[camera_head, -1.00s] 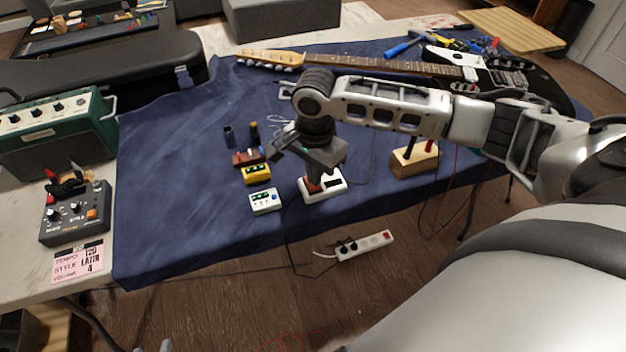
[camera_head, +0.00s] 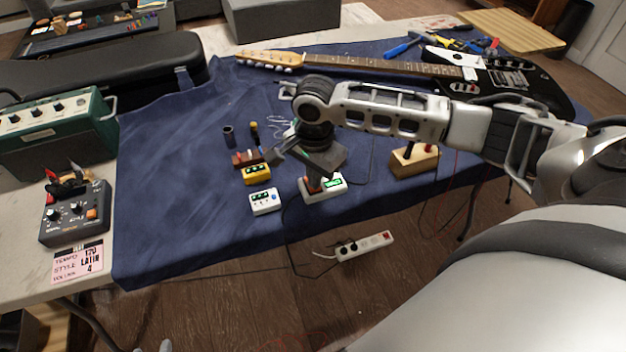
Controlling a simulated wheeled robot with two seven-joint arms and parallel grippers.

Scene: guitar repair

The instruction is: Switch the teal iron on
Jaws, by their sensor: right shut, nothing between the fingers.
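A white station box (camera_head: 325,192) lies near the front edge of the blue cloth. Its small display (camera_head: 334,183) glows green, and a red part (camera_head: 310,185) shows at its left. My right gripper (camera_head: 323,178) is shut and empty, pointing down over this box. Its fingers partly cover the box, so I cannot tell whether they touch it. I cannot make out a teal iron body; the gripper and arm hide the area behind. Small grey tips at the bottom left edge may be my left gripper (camera_head: 165,346); its state is unclear.
A white box (camera_head: 265,201) and a yellow box (camera_head: 256,174) stand left of the station. A wooden block (camera_head: 414,160) with tools stands right. A black guitar (camera_head: 520,90) lies at the back. A power strip (camera_head: 364,246) shows below the table edge. The cloth's left side is clear.

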